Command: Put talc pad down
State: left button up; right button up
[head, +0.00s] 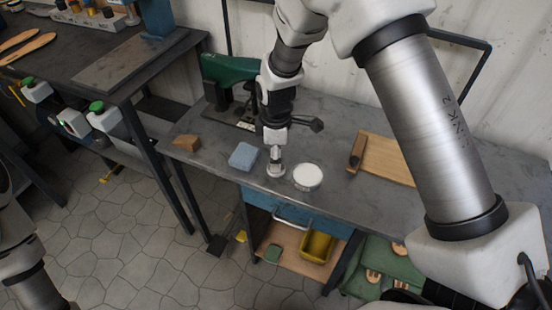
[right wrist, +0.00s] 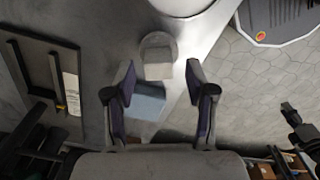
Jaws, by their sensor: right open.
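The talc pad (head: 276,171), a small grey-white round disc with a blocky grip on top, appears to rest on the bench near its front edge. It also shows in the right wrist view (right wrist: 158,58), just beyond the fingertips. My right gripper (head: 275,146) is directly above the pad in the head view. In the wrist view its two fingers (right wrist: 161,80) are spread apart, with nothing clamped between them. A round dish of white powder (head: 308,175) stands just right of the pad. My left gripper is out of view.
A blue block (head: 243,156) lies left of the pad, with a brown block (head: 187,143) farther left. A wooden board (head: 388,160) lies to the right. A green machine (head: 230,72) stands behind. The bench (head: 345,205) has a narrow clear front strip.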

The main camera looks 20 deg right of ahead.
notch_tip(320, 180, up, 10)
dwell(0.6)
